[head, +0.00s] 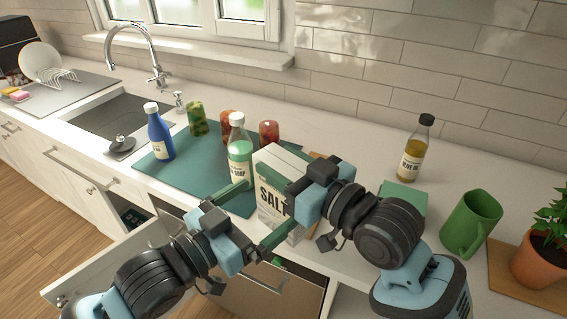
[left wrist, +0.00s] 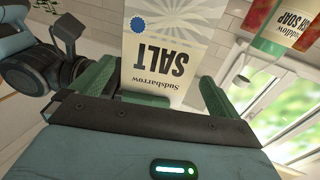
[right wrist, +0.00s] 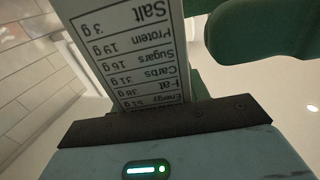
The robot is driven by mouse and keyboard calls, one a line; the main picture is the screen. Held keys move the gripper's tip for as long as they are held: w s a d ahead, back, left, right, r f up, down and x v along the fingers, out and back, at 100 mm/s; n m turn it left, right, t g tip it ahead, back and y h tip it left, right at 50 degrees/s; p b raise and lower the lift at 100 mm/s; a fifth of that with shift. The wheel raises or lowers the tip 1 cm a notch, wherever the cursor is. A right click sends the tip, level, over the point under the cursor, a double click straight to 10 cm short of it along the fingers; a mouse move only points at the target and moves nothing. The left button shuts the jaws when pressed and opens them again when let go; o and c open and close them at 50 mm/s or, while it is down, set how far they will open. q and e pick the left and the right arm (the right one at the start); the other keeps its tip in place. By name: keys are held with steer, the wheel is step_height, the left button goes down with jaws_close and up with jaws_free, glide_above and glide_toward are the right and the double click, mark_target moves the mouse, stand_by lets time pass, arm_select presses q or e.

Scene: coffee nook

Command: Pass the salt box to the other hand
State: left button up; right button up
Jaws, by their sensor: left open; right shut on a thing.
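In the right wrist view the box's nutrition panel (right wrist: 135,50) is close to the palm, with one green finger at the upper right. My left gripper (head: 268,204) is open, its green fingers pointing at the box from the front left. In the left wrist view the box front (left wrist: 165,65) lies between the two spread fingers; contact cannot be told.
A soap bottle (head: 240,150), a blue bottle (head: 159,137) and several jars stand on or near a teal mat (head: 180,176). An oil bottle (head: 414,155), green mug (head: 470,223) and potted plant (head: 540,255) are at right. A drawer (head: 110,265) is open below.

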arm_select(q)
steer(key=shift+s+a, duration=0.45)
steer(key=shift+s, duration=0.1)
steer(key=s+a+f+n+y, duration=0.2)
steer(key=f, duration=0.6)
steer(key=s+a+f+n+g+y, duration=0.1)
steer(key=a+f+y, duration=0.1)
steer(key=f, duration=0.5)
steer(key=s+a+f+n+y, duration=0.2)
steer(key=a+f, duration=0.1)
steer(key=f, duration=0.5)
steer(key=s+a+f+g+y, duration=0.1)
steer(key=s+a+f+g, duration=0.1)
steer(key=s+f, duration=0.6)
steer(key=s+a+f+n+g+y, duration=0.1)
steer(key=s+a+f+g+y, duration=0.1)
steer(key=s+f, duration=0.6)
steer(key=shift+s+a+y, duration=0.25)
steer(key=shift+a+y, duration=0.05)
steer(key=shift+a, duration=0.25)
